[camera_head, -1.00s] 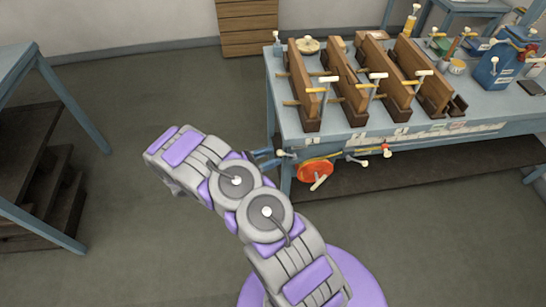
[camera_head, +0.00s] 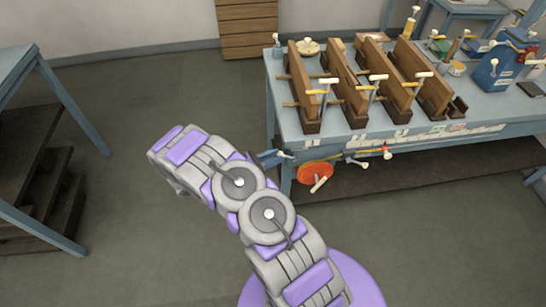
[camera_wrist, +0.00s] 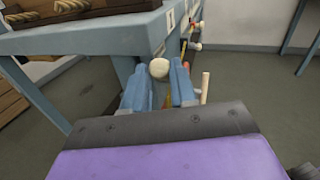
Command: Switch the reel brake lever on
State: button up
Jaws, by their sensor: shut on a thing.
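The orange-red reel (camera_head: 315,173) hangs at the front left end of the workbench, with a cream crank handle (camera_head: 320,184). My gripper (camera_head: 274,157) is just left of it, below the bench top. In the wrist view its two blue fingers (camera_wrist: 159,88) stand on either side of a cream round knob (camera_wrist: 158,68), which I take to be the end of the reel brake lever. The gripper is shut on this lever. The lever's shaft is mostly hidden between the fingers, so its exact angle cannot be told.
The blue workbench (camera_head: 345,141) carries several wooden clamps and a blue can (camera_head: 497,68). More cream-knobbed levers (camera_head: 387,153) project from its front to the right of the reel. A blue table (camera_head: 15,68) stands at the left. The floor between is clear.

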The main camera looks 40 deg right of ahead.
jog(key=shift+r, duration=0.1)
grip_shut()
jog(key=shift+d+r+y+p, duration=0.2)
jog(key=shift+r+y+p, duration=0.15)
jog(key=shift+p, duration=0.1)
jog(key=shift+s+d+r+y+p, duration=0.1)
jog(key=shift+y+p, duration=0.15)
jog(key=shift+p, duration=0.05)
jog(key=o, duration=0.9)
grip_release()
jog(key=shift+o, duration=0.2)
jog(key=p+v, duration=0.3)
jog(key=v, duration=1.4)
jog(key=shift+a, duration=0.3)
